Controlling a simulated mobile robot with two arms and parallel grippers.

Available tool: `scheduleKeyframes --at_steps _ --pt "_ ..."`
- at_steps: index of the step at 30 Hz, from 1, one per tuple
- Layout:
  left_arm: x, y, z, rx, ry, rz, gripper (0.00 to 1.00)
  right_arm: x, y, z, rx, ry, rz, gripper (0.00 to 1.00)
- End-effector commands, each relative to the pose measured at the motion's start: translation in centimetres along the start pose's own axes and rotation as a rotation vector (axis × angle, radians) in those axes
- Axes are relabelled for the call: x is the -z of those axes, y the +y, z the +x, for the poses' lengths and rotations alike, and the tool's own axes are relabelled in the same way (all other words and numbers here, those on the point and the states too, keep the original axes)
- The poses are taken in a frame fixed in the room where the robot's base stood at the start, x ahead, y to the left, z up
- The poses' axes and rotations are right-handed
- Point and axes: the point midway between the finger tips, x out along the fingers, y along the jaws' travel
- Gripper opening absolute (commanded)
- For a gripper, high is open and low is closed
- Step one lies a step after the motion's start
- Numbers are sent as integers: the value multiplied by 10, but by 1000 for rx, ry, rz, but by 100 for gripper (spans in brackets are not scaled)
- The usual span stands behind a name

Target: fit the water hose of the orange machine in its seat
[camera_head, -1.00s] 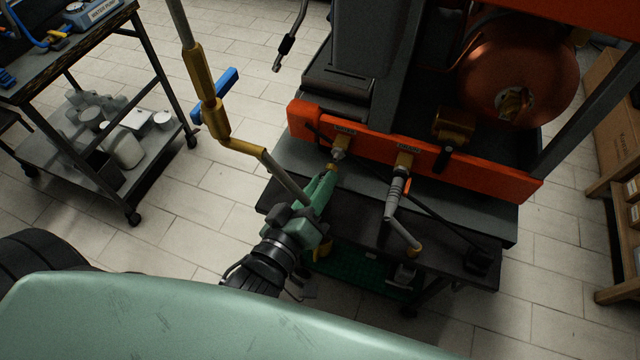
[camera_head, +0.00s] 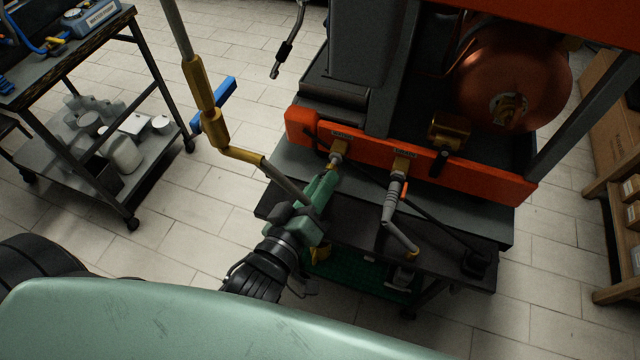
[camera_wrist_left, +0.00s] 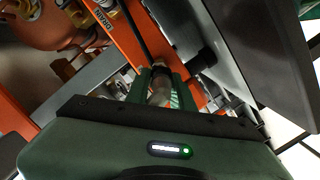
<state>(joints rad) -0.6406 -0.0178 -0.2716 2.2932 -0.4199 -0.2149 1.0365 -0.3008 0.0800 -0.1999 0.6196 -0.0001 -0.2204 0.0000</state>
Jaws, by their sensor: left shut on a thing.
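The orange machine (camera_head: 460,180) has two brass ports on its front panel. My left gripper (camera_head: 328,178) is at the left port (camera_head: 339,148), with its fingers shut on the water hose. The hose's grey metal end (camera_wrist_left: 160,88) shows between the green fingers (camera_wrist_left: 160,80) in the left wrist view, pointing at the orange panel. The fingers hide part of it, and I cannot tell whether it is fully in the seat. A grey hose (camera_head: 391,215) hangs from the right port. My right gripper is not in view.
A pipe with a brass valve (camera_head: 202,100) and blue handle (camera_head: 222,92) stands left of the machine, its lower grey length crossing near my gripper. A dark shelf (camera_head: 440,235) juts out below the panel.

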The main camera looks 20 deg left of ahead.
Motion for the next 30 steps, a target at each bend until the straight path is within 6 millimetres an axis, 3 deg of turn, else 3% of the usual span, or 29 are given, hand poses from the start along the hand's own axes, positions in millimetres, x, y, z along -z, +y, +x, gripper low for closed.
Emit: scheduleKeyframes --at_steps 30 --pt "2 1 9 -1 2 -1 0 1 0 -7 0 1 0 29"
